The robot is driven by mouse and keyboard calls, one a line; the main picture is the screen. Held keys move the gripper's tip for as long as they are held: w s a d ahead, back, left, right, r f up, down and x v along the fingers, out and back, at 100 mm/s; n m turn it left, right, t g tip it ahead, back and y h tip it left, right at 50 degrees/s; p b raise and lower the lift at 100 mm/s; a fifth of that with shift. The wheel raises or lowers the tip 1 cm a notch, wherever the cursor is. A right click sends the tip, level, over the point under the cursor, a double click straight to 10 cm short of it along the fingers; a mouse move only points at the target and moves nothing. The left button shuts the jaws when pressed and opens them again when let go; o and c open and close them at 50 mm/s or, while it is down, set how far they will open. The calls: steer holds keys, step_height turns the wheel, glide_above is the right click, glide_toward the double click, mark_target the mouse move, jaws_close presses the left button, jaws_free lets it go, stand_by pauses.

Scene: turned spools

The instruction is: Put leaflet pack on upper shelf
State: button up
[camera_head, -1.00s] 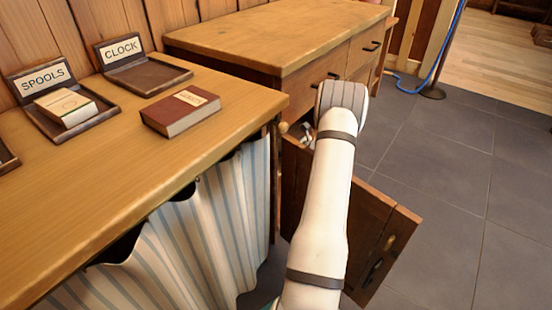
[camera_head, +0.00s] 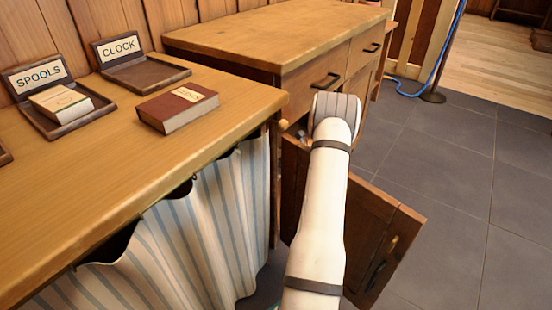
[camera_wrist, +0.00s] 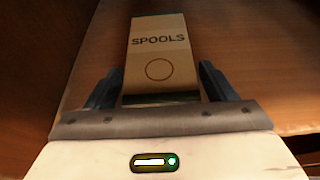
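The leaflet pack (camera_wrist: 158,68) is a tan block marked SPOOLS with a ring, seen in the wrist view. It lies straight between the two dark fingers of my gripper (camera_wrist: 161,78), its near end close to the palm. The fingers sit close against both sides and look shut on it. Brown wooden surfaces of a cupboard interior surround it. No upper shelf can be clearly told apart.
The open cupboard door (camera_head: 378,235) stands beside my arm. The front counter bears a red book (camera_head: 177,108), a SPOOLS tray (camera_head: 80,123) with a pale pack (camera_head: 60,101), and an empty CLOCK tray (camera_head: 147,73). Grey floor (camera_head: 450,165) is clear at right.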

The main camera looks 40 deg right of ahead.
steer(key=shift+o, duration=0.7)
steer(key=shift+s+r, duration=0.15)
steer(key=shift+r, duration=0.1)
steer(key=p+v, duration=0.4)
steer(key=v, duration=0.7)
steer(key=shift+s+p, duration=0.35)
steer(key=shift+d, duration=0.1)
steer(key=shift+w+r, duration=0.1)
steer(key=shift+r, duration=0.05)
